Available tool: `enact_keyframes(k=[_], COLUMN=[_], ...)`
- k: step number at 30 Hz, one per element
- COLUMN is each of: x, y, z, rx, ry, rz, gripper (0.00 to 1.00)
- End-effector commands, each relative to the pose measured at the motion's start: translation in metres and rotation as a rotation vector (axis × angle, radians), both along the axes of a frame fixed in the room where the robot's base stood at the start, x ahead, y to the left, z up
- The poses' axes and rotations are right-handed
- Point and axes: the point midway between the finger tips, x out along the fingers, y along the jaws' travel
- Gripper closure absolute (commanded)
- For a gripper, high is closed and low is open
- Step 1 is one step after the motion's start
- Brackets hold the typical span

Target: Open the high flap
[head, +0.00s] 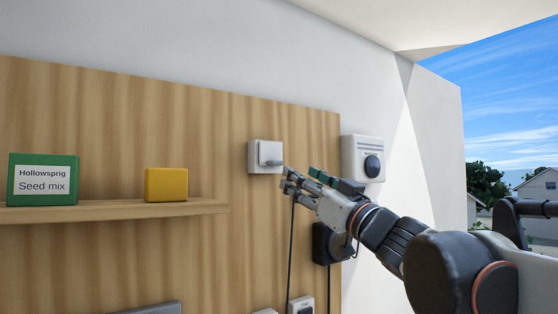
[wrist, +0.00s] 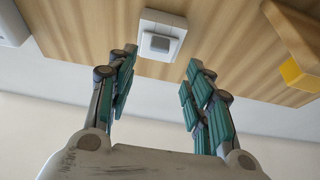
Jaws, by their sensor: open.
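A small white wall unit (head: 256,157) with a grey flap-like piece (head: 270,160) is mounted high on the wooden panel, and I take it to be the high flap. In the wrist view the same unit (wrist: 160,32) shows beyond the fingertips, between the two fingers, with the grey piece (wrist: 157,43) facing me. The grey piece looks shut against the unit, though its exact angle is hard to tell. My gripper (head: 303,180) is open and empty, just below and right of the unit in the head view. In the wrist view the gripper (wrist: 160,68) shows a gap to the unit.
A white box with a dark round knob (head: 373,166) is on the wall at right. A shelf (head: 120,211) at left holds a green seed box (head: 43,179) and a yellow block (head: 166,185). A black wall piece (head: 325,243) and a hanging dark cable (head: 291,240) are below.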

Motion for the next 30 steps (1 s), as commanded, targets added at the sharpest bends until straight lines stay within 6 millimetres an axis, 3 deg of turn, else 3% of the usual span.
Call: enact_keyframes(k=[9, 15, 28, 29, 30], x=[0.048, 0.068, 0.076, 0.076, 0.076], y=[0.033, 0.046, 0.051, 0.051, 0.051], z=[0.026, 0.035, 0.038, 0.038, 0.038], rx=[0.0, -0.001, -0.001, -0.001, -0.001], ry=[0.0, 0.001, 0.001, 0.001, 0.001], rz=[0.0, -0.001, -0.002, -0.002, -0.002], gripper=[0.53, 0.53, 0.53, 0.56, 0.65])
